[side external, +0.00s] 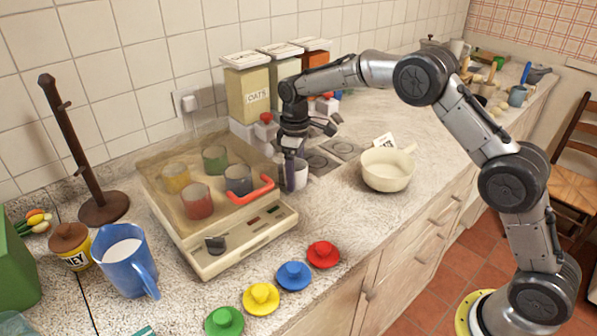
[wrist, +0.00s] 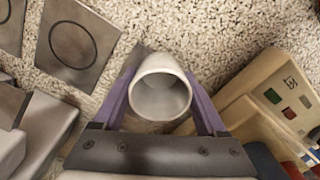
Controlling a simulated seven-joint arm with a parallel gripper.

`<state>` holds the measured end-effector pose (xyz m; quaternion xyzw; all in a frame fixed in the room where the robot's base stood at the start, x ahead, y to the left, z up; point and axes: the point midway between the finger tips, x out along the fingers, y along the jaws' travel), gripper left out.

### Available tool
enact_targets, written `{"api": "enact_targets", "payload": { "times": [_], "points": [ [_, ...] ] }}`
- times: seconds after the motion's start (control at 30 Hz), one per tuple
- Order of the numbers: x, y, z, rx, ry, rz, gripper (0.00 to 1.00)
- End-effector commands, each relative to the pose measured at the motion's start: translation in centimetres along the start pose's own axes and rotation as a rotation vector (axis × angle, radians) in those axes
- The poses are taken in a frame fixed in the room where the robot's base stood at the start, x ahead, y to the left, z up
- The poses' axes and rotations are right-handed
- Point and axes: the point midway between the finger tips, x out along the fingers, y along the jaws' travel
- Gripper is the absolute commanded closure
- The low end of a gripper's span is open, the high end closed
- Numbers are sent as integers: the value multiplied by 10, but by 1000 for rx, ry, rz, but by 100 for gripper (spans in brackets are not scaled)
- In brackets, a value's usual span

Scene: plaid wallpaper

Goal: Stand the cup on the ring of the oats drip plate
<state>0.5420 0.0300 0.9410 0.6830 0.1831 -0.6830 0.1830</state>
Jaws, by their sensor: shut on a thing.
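My gripper (side external: 292,162) is shut on a white cup (side external: 300,176), which it holds upright in front of the oats dispenser (side external: 248,92). In the wrist view the cup (wrist: 160,93) sits between the purple fingers (wrist: 160,105), its open mouth facing the camera. A grey plate (wrist: 137,58) shows partly around and below the cup; its ring is hidden by the cup. It appears to be the oats drip plate. I cannot tell whether the cup's base touches it. Two other ringed plates (wrist: 92,28) lie to the left in the wrist view.
A cream machine (side external: 243,240) with a clear cover, coloured cups inside and a red handle stands close beside the cup. A cream pot (side external: 386,172) is to the right. Coloured lids (side external: 261,298) and a blue jug (side external: 122,262) are in front. Other dispensers (side external: 280,65) stand behind.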

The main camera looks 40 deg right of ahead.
Motion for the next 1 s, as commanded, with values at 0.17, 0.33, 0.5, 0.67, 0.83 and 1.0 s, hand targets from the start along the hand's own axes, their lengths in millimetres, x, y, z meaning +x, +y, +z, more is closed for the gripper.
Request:
{"api": "enact_targets", "payload": {
  "times": [0.17, 0.33, 0.5, 0.67, 0.83, 1.0],
  "points": [
    [0, 7, -12, 0, 1, 1, 86],
    [0, 13, -22, 0, 1, 1, 86],
    [0, 16, -28, 0, 0, 0, 86],
    [-1, 18, -31, 0, 2, 1, 86],
    [-1, 18, -31, 0, 1, 1, 86],
    [-1, 18, -31, 0, 1, 1, 86]
  ]
}}
